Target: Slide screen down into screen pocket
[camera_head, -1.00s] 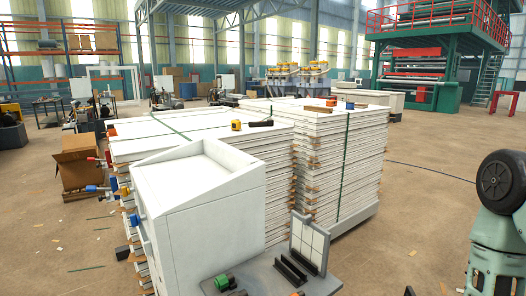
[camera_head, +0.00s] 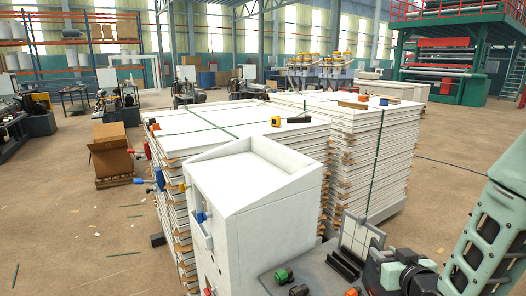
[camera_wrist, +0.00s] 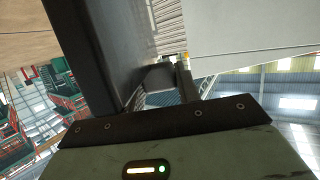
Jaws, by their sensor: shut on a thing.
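An upright pale panel with grid lines and a dark frame (camera_head: 361,240) stands on a grey base plate (camera_head: 320,277), behind black rails (camera_head: 343,265). I cannot tell whether this is the screen or the pocket. In the head view my arm reaches in at the lower right, close to the panel, and its end is partly cut off. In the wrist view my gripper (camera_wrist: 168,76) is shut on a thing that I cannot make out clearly. A broad dark slab (camera_wrist: 95,45) lies beside the fingers there. The contact is in shadow.
A white cabinet (camera_head: 262,235) with a recessed sloping top stands left of the base plate. Green (camera_head: 284,275) and dark fittings lie on the plate's front left. Tall strapped stacks of white panels (camera_head: 375,150) stand behind. Open floor lies at left and right.

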